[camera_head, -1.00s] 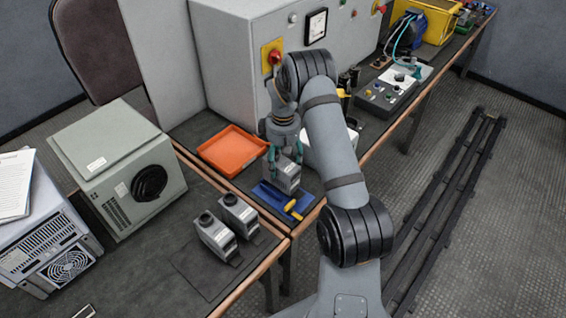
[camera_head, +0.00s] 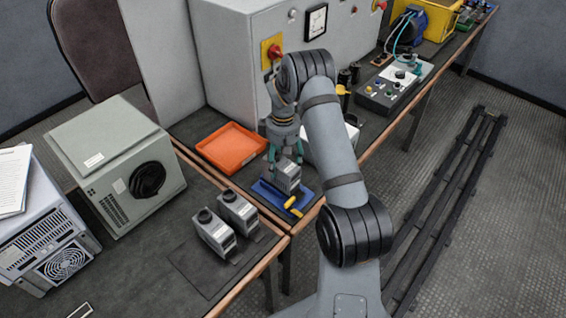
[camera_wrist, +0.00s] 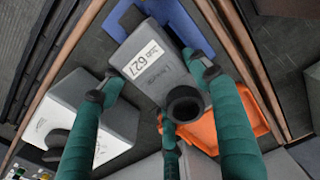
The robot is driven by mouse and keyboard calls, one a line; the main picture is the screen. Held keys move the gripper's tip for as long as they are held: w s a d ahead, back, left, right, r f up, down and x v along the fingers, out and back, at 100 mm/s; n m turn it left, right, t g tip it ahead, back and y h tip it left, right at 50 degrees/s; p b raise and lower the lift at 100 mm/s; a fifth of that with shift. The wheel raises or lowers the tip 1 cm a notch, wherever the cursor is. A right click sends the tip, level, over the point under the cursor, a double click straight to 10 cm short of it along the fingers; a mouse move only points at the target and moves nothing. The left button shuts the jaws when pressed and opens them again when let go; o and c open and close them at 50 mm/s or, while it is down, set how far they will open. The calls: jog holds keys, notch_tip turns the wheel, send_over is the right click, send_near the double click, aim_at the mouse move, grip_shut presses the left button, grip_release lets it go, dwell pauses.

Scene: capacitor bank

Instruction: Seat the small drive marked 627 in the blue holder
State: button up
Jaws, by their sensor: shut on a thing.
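The small grey drive marked 627 (camera_wrist: 146,52) lies between my teal fingers in the wrist view, with its label readable and a round dark knob at one end. My gripper (camera_wrist: 157,88) is shut on it, with fingertips on both sides and a third finger near the knob. The blue holder (camera_wrist: 196,30) shows behind and beside the drive. In the head view the drive (camera_head: 288,178) is upright at the blue holder (camera_head: 268,196), below my gripper (camera_head: 285,160). I cannot tell whether its base touches the holder's floor.
A yellow-handled part (camera_head: 292,206) is at the holder's front. An orange tray (camera_head: 232,149) lies behind left, and a pale box (camera_head: 318,143) stands close behind right. Two similar drives (camera_head: 213,233) (camera_head: 238,210) stand on the nearer bench. A grey cabinet (camera_head: 235,60) rises behind.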

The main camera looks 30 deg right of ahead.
jog(key=shift+f+b, duration=0.4)
jog(key=shift+f, duration=0.1)
jog(key=o, duration=1.8)
jog(key=shift+r, duration=0.1)
notch_tip(320, 180, up, 12)
jog(key=shift+f, duration=0.1)
